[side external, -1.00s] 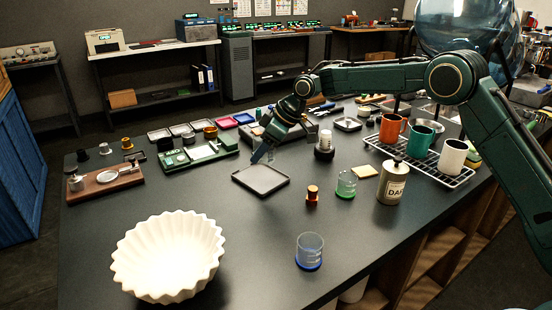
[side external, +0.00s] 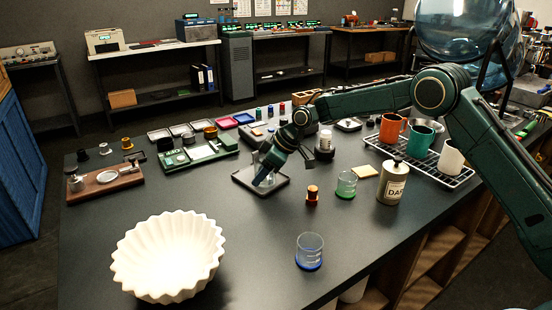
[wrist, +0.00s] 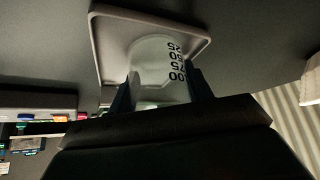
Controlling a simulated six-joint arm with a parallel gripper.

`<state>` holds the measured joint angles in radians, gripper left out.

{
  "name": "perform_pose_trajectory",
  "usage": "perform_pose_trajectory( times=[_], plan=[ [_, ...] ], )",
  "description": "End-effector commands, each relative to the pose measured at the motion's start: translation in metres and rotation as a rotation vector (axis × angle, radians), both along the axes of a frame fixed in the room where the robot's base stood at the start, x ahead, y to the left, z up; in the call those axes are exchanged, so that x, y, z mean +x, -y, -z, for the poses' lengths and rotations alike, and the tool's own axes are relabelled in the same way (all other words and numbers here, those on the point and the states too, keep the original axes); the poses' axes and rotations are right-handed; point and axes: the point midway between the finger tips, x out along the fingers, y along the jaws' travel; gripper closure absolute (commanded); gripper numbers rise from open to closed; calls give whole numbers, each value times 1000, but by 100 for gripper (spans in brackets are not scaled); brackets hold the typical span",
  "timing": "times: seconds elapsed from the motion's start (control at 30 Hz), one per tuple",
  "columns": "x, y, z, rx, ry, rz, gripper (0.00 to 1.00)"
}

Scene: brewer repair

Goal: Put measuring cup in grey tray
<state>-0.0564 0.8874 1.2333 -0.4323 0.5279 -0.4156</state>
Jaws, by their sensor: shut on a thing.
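The grey tray (side external: 242,182) lies on the dark table near its middle. It is a shallow square with a raised rim, and it fills the top of the wrist view (wrist: 105,28). My gripper (side external: 264,178) points down over the tray. It is shut on a clear measuring cup (wrist: 151,56) with dark numbers on its side. In the wrist view the fingers (wrist: 160,92) hold the cup from both sides, and the cup appears within the tray's outline. In the side view the cup is mostly hidden by my gripper; I cannot tell whether it touches the tray floor.
A red-orange small part (side external: 312,196), a green-bottomed beaker (side external: 346,186) and a blue-bottomed beaker (side external: 310,252) stand to the right. A white fluted bowl (side external: 168,258) is at the front left. A green board (side external: 200,155) lies behind. A rack (side external: 465,181) holds mugs.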

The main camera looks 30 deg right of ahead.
Motion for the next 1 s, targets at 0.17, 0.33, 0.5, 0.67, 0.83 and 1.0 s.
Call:
perform_pose_trajectory(
  times=[0.17, 0.33, 0.5, 0.67, 0.83, 1.0],
  plan=[
    [0, 0, 0, 0, 0, 0, 75],
    [0, 0, 2, 0, 0, 0, 75],
    [0, 0, 3, -1, -1, 0, 41],
    [0, 0, 3, 0, -1, -1, 41],
    [0, 0, 1, 0, 0, 0, 41],
    [-3, 3, -8, 0, 0, 0, 41]
  ],
)
